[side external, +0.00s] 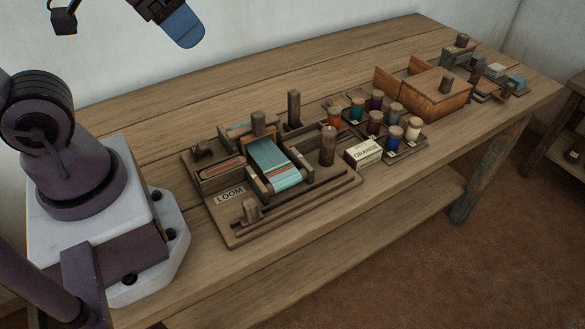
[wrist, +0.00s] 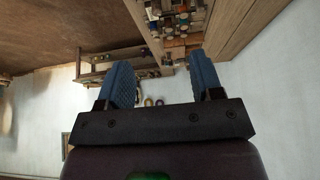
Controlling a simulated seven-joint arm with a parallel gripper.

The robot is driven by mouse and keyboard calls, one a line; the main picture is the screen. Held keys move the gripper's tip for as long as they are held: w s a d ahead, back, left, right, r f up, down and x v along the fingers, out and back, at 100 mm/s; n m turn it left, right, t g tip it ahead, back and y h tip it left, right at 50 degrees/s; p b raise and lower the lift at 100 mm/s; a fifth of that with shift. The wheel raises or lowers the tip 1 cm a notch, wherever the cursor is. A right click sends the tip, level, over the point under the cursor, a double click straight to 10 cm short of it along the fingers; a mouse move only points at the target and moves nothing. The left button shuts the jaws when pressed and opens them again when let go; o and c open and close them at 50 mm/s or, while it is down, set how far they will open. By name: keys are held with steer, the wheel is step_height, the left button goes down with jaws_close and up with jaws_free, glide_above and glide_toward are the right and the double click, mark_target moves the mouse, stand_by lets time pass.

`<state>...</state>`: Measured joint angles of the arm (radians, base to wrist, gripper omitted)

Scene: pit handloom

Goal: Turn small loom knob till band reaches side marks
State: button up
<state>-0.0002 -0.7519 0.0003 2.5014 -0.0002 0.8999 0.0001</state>
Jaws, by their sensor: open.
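The small loom (side external: 229,193), on a wooden board labelled LOOM, sits on the bench near my base. A light-blue cloth (side external: 268,154) runs over its middle, with a red-orange band (side external: 279,173) across it near the front. The side marks are too small to make out. A dark round upright post (side external: 328,146), perhaps the knob, stands at the loom's right side; I cannot tell for sure. My gripper (side external: 182,27) is high at the top of the side view, far from the loom. In the wrist view my gripper (wrist: 163,78) has its blue fingers apart, with nothing between them.
Right of the loom are a box labelled ORANGE (side external: 363,153) and a tray (side external: 408,151) of several coloured jars. Beyond stand a wooden box (side external: 432,96) and small items at the bench's far end. The bench's front strip is clear. A wall is behind.

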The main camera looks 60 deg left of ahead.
steer(key=shift+f, duration=0.1)
steer(key=n+g, duration=0.6)
glide_above(330, 129)
steer(key=shift+f, duration=7.05)
step_height(330, 129, down, 12)
steer(key=shift+f, duration=0.1)
steer(key=c, duration=0.9)
